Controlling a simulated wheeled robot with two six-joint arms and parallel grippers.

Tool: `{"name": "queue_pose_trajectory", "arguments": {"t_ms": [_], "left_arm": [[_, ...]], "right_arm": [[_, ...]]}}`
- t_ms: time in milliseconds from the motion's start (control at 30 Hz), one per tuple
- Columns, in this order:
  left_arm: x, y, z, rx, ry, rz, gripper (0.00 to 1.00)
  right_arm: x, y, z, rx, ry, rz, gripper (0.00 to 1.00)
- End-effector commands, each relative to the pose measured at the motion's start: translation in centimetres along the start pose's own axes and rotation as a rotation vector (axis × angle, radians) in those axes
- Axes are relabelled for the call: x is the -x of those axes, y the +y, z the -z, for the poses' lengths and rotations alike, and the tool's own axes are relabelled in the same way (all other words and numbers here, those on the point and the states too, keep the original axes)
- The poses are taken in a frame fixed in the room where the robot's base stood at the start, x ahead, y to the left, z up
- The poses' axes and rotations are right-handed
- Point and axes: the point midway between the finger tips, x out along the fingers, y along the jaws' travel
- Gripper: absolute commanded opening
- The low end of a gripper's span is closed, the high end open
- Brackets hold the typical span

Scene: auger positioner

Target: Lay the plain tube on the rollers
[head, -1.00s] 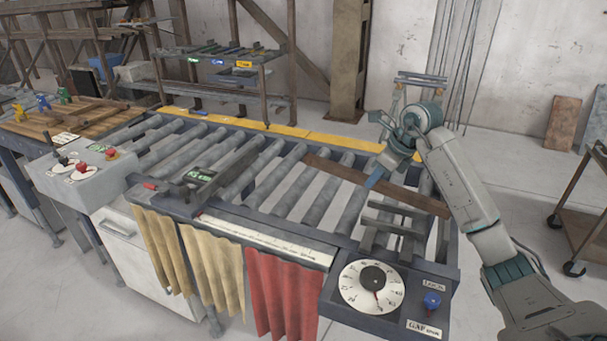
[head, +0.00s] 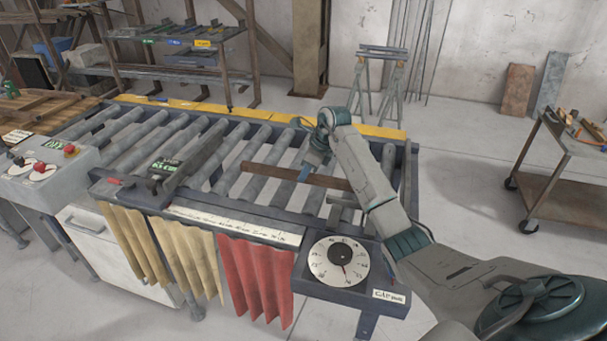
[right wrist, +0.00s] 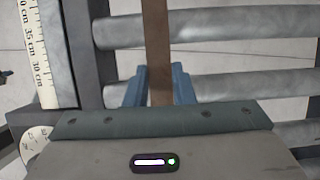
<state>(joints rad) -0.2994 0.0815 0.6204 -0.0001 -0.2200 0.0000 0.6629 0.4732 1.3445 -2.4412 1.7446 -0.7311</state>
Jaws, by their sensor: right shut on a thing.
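A long plain brown bar (head: 262,170), which I take to be the tube, lies across the rollers (head: 225,165) of the roller table in the head view. I cannot tell whether it touches them or is held just above. My right gripper (head: 306,173) is shut on the bar, and my forearm hides its right end. In the right wrist view the bar (right wrist: 157,45) runs straight away between the blue fingers of the right gripper (right wrist: 158,85), crossing the grey rollers (right wrist: 235,57). My left gripper is not in view.
A dark stop (head: 190,160) stands on the table left of the bar. A ruler (head: 235,227) and a dial box (head: 340,262) line the front edge, above hanging curtains (head: 250,275). Trestles (head: 382,75) stand behind, a cart (head: 560,165) at right. Floor between is clear.

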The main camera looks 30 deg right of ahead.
Motion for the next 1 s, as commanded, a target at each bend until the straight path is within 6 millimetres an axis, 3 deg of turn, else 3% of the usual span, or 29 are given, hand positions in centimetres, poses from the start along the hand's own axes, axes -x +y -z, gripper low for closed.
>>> {"name": "queue_pose_trajectory", "arguments": {"t_ms": [200, 567, 600, 700, 1000], "left_arm": [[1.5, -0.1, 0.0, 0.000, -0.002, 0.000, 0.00], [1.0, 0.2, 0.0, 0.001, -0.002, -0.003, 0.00], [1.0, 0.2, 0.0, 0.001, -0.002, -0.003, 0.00], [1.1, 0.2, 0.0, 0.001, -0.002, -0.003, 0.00], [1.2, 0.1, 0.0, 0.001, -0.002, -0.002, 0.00]], "right_arm": [[-2.4, 0.1, 1.0, -0.001, 0.001, -0.002, 0.00], [-3.0, 0.0, 1.2, 0.000, -0.001, 0.000, 0.00], [-3.1, 0.1, 1.3, -0.001, 0.001, -0.001, 0.24], [-3.0, 0.1, 1.3, -0.001, 0.001, -0.001, 0.44], [-2.8, 0.1, 1.2, -0.001, 0.001, -0.001, 0.44]]}}
